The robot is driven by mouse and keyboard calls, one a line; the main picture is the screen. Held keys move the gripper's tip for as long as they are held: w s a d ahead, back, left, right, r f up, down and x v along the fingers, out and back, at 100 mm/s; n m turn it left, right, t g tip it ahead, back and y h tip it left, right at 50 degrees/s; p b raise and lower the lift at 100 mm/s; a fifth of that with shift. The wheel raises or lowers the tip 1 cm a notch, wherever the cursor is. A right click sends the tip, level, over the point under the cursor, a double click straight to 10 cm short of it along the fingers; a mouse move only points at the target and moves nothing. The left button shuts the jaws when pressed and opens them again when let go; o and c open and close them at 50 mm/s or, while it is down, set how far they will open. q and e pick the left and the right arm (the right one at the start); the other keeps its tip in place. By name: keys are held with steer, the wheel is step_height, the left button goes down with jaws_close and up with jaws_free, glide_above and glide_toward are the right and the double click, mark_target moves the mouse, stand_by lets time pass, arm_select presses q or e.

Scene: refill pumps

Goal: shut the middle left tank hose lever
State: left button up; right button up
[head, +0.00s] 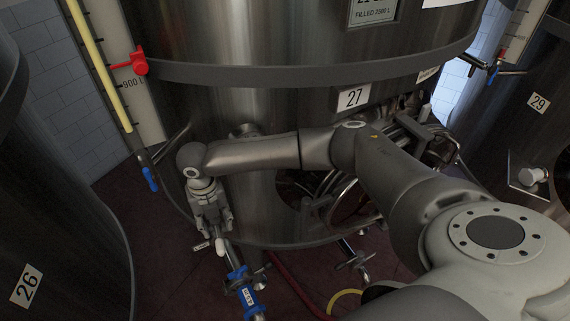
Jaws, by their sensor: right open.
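The steel tank marked 27 (255,190) stands in the middle of the head view. At its lower front left is a blue hose fitting (238,283) with a white label, running down toward the bottom edge. A small pale piece (220,246), possibly the end of the hose lever, shows at the top of this fitting. My right gripper (213,232) points down just above it, with its fingers apart. The gripper hides part of the lever area, so I cannot tell the lever's angle or whether the fingers touch it. My left gripper is not in view.
Tank 26 (50,220) stands close at the left and tank 29 (525,115) at the right. A sight tube (98,65) with a red valve (132,62) and a blue lever (149,178) is at the left. Another valve (354,258) and a red hose (292,285) lie right of the fitting.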

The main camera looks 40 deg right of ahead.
steer(key=s+a+f+m+t+y+b, duration=0.1)
steer(key=s+a+f+m+y, duration=0.1)
steer(key=s+a+f+m, duration=0.35)
steer(key=s+a+f+m+t+y, duration=0.1)
steer(key=s+a+f+m+y, duration=0.1)
steer(key=s+a+m, duration=0.7)
steer(key=s+d+f+m+h, duration=0.1)
steer(key=s+d+f+m, duration=0.15)
steer(key=d+m, duration=0.3)
steer(key=s+d+f+m+t+h+b, duration=0.1)
steer(key=s+d+m, duration=0.35)
steer(key=d, duration=0.25)
steer(key=s+d+f+m+h, duration=0.1)
steer(key=s+d+f+m, duration=0.1)
steer(key=d+m, duration=0.4)
steer(key=shift+h, duration=0.3)
step_height(320, 180, down, 6)
steer(key=shift+s+d+r+b, duration=0.1)
steer(key=shift+s+r+b, duration=0.1)
steer(key=shift+b, duration=0.5)
steer(key=shift+c, duration=0.3)
